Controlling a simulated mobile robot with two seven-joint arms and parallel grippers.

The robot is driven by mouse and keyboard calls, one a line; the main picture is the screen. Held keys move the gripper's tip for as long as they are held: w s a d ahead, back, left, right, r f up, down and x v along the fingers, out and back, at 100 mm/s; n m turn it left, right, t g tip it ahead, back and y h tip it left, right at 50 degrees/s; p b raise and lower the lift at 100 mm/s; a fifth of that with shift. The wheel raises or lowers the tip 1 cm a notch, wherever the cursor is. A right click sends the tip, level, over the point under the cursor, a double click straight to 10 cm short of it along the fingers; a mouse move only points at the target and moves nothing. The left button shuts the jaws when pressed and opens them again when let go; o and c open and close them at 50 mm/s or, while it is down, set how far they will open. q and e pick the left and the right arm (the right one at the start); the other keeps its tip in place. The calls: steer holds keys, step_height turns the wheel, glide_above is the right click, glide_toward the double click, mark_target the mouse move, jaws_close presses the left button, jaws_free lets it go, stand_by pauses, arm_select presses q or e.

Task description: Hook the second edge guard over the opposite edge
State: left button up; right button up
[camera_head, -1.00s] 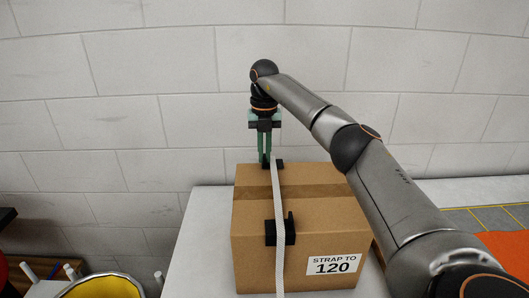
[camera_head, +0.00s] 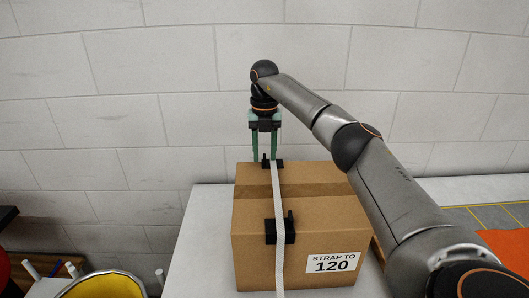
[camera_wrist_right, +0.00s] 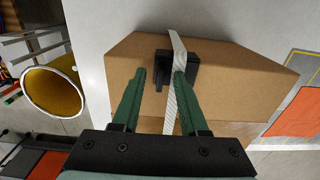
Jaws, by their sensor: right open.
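A cardboard box (camera_head: 255,260) stands on a pale table with a white strap (camera_head: 279,252) running over it. A black edge guard (camera_head: 287,230) sits on the box's near top edge, beneath the strap. The second black edge guard (camera_head: 268,163) is at the far top edge, by the strap; how it seats there is hidden. My right gripper (camera_head: 265,157) is open and points down, its green fingertips apart at the far guard. In the right wrist view, the open fingers (camera_wrist_right: 160,74) reach toward a black guard (camera_wrist_right: 193,63) beside the strap. My left gripper is out of view.
A yellow-lined bin (camera_head: 105,287) stands at the lower left. An orange mat (camera_head: 508,250) lies at the right. A block wall (camera_head: 160,90) rises behind the table. The table (camera_head: 196,240) is clear left of the box.

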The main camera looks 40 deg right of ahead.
steer(key=shift+r, duration=0.1)
step_height(320, 180, up, 12)
steer(key=shift+r, duration=0.15)
stand_by(0.6)
